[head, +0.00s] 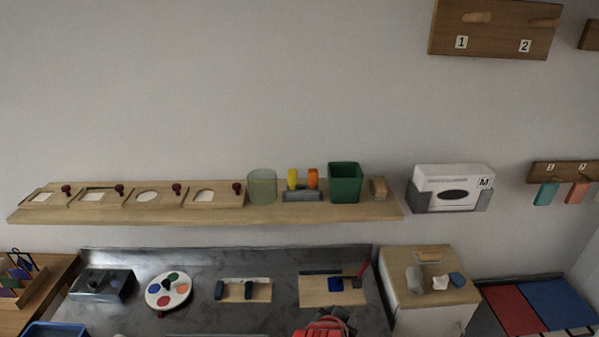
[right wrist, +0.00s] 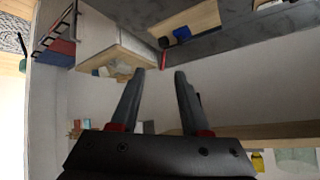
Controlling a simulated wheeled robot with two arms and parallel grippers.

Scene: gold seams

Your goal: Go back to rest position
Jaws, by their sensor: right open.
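My right gripper (right wrist: 159,73) is open in the right wrist view, with its two dark fingers apart and nothing between them. In the head view a red and dark part at the bottom edge (head: 325,327) looks like my right gripper, mostly cut off by the frame. It is in front of the grey worktop (head: 215,319). My left gripper is in neither view.
A wooden wall shelf (head: 330,214) holds shape frames, a glass, a green bin (head: 345,183) and more. On the worktop are a paint palette (head: 168,290) and boards with small tools. A cabinet (head: 430,302) stands right, below a glove box (head: 452,187).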

